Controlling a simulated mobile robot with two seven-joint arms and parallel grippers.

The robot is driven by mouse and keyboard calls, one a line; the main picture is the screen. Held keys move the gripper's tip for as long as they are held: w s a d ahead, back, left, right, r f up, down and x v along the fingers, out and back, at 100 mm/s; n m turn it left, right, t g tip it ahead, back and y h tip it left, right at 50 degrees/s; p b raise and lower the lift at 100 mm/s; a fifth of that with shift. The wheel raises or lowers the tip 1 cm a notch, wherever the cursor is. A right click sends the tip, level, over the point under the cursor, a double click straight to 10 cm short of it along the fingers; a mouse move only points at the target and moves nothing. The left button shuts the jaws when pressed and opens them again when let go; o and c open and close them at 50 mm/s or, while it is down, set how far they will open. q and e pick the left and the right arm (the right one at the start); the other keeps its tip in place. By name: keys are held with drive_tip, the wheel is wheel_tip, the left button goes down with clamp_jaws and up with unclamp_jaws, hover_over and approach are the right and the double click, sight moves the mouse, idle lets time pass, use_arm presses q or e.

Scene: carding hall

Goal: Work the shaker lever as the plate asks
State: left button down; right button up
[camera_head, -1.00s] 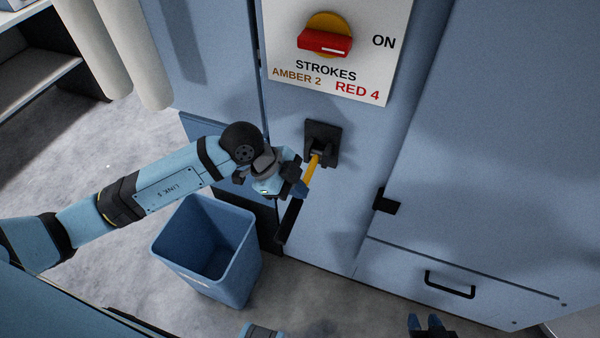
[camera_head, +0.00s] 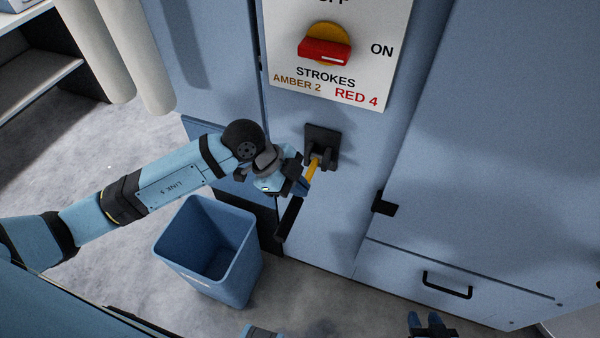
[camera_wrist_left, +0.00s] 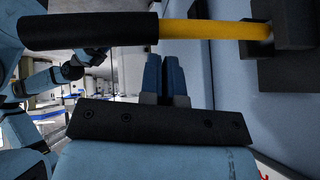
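The shaker lever has a yellow shaft (camera_head: 314,168) and a black grip (camera_head: 288,220). It slants down and left from a black bracket (camera_head: 322,140) on the blue cabinet front. The white plate (camera_head: 360,75) reads "STROKES", "AMBER 2" and "RED 4". Above the words is a red handle (camera_head: 325,51) on an amber disc, near "ON". My left gripper (camera_head: 302,186) is beside the lever. In the left wrist view its blue fingers (camera_wrist_left: 164,75) are close together, their tips just below the yellow shaft (camera_wrist_left: 205,30), not around it. My right gripper (camera_head: 425,322) is open and empty at the bottom edge.
A blue bin (camera_head: 210,250) stands on the grey floor below my left arm. A black latch (camera_head: 385,202) and a black drawer handle (camera_head: 447,285) stick out from the cabinet at right. Shelves (camera_head: 40,60) and pale pipes (camera_head: 130,55) are at upper left.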

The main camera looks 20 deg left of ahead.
use_arm(q)
drive_tip(key=shift+w+r+p, duration=0.3)
drive_tip(key=shift+r+p, duration=0.25)
drive_tip(key=shift+r, duration=0.1)
drive_tip(key=shift+w+r+p, duration=0.3)
drive_tip(key=shift+r+p, duration=0.25)
drive_tip(key=shift+r, duration=0.1)
drive_tip(key=shift+w+r+p, duration=0.3)
drive_tip(key=shift+r+p, duration=0.4)
drive_tip(key=shift+r, duration=0.05)
drive_tip(key=shift+w+r+p, duration=0.3)
drive_tip(key=shift+r+p, duration=0.35)
drive_tip(key=shift+r, duration=0.05)
drive_tip(key=shift+r, duration=0.25)
drive_tip(key=r+p, duration=0.1)
drive_tip(key=w+r+p, duration=0.1)
drive_tip(key=p, duration=0.1)
drive_tip(key=r+p, duration=0.1)
drive_tip(key=r, duration=0.1)
drive_tip(key=shift+w, duration=0.35)
